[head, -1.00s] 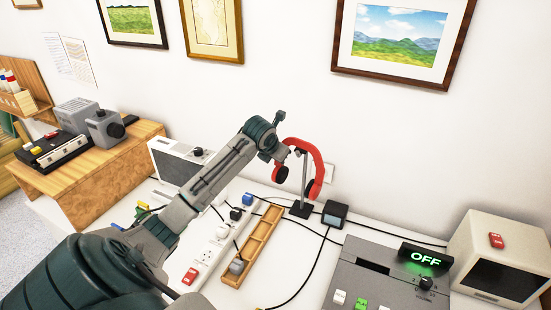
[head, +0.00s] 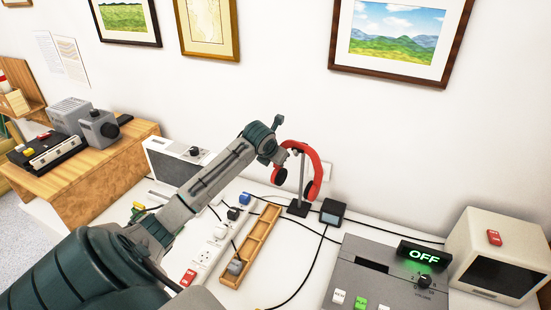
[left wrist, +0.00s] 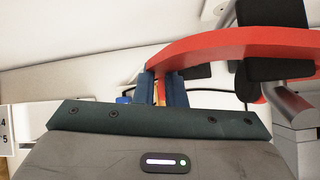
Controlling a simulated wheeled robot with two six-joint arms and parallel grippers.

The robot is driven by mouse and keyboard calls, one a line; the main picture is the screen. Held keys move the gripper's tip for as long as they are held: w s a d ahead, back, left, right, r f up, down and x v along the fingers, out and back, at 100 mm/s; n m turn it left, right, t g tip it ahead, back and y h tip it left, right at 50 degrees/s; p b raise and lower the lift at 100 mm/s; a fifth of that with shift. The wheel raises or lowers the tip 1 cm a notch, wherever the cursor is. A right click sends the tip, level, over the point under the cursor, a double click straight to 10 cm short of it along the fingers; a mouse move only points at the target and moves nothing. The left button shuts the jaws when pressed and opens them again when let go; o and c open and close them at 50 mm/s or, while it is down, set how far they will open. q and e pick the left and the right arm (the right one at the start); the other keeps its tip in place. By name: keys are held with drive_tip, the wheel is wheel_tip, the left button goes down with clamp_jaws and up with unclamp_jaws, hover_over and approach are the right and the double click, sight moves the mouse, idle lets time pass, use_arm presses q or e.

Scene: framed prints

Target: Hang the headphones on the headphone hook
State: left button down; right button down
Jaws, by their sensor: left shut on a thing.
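The red headphones (head: 315,168) with black ear cups are at the stand with the headphone hook (head: 298,209), which has a dark base and grey post. Their band arches around the top of the post. I cannot tell whether the band rests on the hook. My left gripper (head: 281,147) is shut on the band's left side. In the left wrist view, the gripper (left wrist: 160,88) has the red band (left wrist: 230,45) between its blue fingertips, and a black ear cup (left wrist: 270,18) shows beyond. My right gripper is not in view.
A black cube-like device (head: 334,212) stands right of the stand. A wooden tray (head: 262,235) and white power strip (head: 212,245) lie in front, with cables around. A grey console (head: 375,275) and cream monitor (head: 500,255) are at right. The wall is close behind.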

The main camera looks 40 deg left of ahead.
use_arm(q)
drive_tip(key=shift+f, duration=0.15)
drive_tip(key=c, duration=1.4)
unclamp_jaws()
drive_tip(key=shift+w, duration=0.1)
drive_tip(key=b+v, duration=0.2)
drive_tip(key=v, duration=0.9)
drive_tip(key=shift+b, duration=0.4)
drive_tip(key=shift+f, duration=0.15)
